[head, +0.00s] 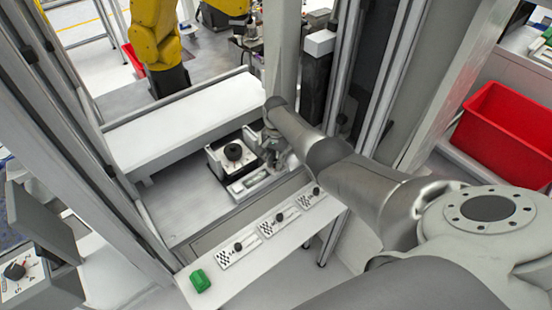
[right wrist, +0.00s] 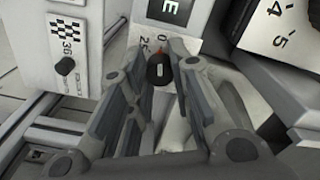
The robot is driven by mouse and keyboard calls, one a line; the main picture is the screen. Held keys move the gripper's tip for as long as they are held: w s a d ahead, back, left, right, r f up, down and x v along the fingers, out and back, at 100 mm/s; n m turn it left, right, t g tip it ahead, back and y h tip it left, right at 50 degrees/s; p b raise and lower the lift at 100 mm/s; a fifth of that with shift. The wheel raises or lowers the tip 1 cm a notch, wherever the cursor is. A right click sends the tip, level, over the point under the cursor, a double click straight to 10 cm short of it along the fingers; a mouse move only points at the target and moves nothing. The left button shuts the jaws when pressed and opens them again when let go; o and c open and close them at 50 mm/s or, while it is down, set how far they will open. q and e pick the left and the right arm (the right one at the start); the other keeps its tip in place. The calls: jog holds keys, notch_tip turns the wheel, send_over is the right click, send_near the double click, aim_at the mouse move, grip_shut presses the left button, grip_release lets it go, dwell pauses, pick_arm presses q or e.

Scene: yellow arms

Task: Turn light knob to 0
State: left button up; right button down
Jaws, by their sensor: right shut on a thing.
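The light knob (right wrist: 158,70) is a small black knob with an orange mark, on a white label showing 0 and 25. The mark points up the picture toward these numbers; I cannot tell exactly which one it lines up with. My right gripper (right wrist: 160,76) has its two grey fingers on either side of the knob and is shut on it. In the head view my right gripper (head: 269,158) reaches down to a small white panel (head: 248,184) and hides the knob there. My left gripper is not in view.
A box with a large black dial (head: 233,151) stands close beside my right gripper. Several checkered panels with small knobs, one a black knob (head: 238,246), line the front ledge with a green block (head: 200,281). A red bin (head: 508,130) is at the right.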

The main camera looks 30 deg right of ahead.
jog(key=shift+m, duration=0.5)
jog(key=c, duration=1.3)
grip_release()
jog(key=shift+r, duration=0.15)
notch_tip(320, 180, up, 12)
jog(key=shift+f, duration=0.1)
